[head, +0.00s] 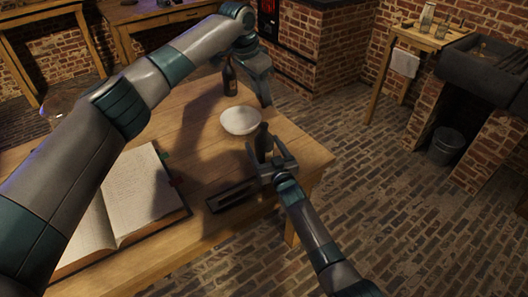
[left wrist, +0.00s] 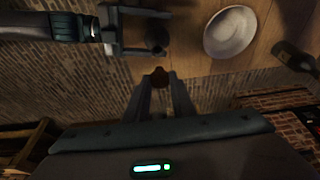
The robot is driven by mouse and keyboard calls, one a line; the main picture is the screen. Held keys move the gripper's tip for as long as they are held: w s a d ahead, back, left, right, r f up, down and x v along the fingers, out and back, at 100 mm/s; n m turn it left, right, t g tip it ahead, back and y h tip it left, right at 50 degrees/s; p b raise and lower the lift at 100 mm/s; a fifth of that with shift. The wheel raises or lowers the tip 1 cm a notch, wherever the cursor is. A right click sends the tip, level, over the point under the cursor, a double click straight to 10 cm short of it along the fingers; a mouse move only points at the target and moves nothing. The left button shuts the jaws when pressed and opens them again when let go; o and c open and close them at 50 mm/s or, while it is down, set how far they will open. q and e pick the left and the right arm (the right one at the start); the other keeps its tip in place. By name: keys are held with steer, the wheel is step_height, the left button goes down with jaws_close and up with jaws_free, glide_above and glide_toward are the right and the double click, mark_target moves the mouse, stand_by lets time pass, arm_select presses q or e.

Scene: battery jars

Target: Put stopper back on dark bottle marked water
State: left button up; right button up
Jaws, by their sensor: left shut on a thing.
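My left gripper (head: 266,98) is above the table's far right part, pointing down. In the left wrist view its fingers (left wrist: 160,84) are shut on a small brown stopper (left wrist: 159,74); the head view does not clearly show it. A dark bottle (head: 263,141) stands near the table's right edge, its round top (left wrist: 156,38) seen from above in the left wrist view. My right gripper (head: 270,160) has its jaws spread on either side of this bottle, with a gap showing. Another dark bottle (head: 229,77) with a label stands farther back. I cannot read either marking.
A white bowl (head: 240,121) lies between the two bottles. A dark narrow tray (head: 230,196) is at the table's (head: 315,155) front right, left of my right gripper. An open book (head: 128,196) fills the left front. My left arm covers part of the table.

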steer(key=shift+c, duration=0.6)
steer(key=c, duration=1.5)
arm_select(q)
glide_above(265, 124)
steer(key=shift+s+a+f, duration=0.1)
steer(key=shift+a+f, duration=0.05)
steer(key=shift+f, duration=0.7)
steer(key=shift+s+a+f, duration=0.1)
steer(key=shift+s+f, duration=0.05)
steer(key=shift+f, duration=0.65)
steer(key=shift+s+a+f, duration=0.1)
steer(key=shift+a+f, duration=0.05)
steer(key=shift+f, duration=0.7)
arm_select(e)
steer(key=shift+o, duration=0.2)
arm_select(q)
steer(key=shift+f, duration=0.9)
steer(key=shift+f, duration=0.65)
steer(key=o, duration=1.1)
steer(key=shift+c, duration=0.2)
steer(key=shift+r, duration=0.15)
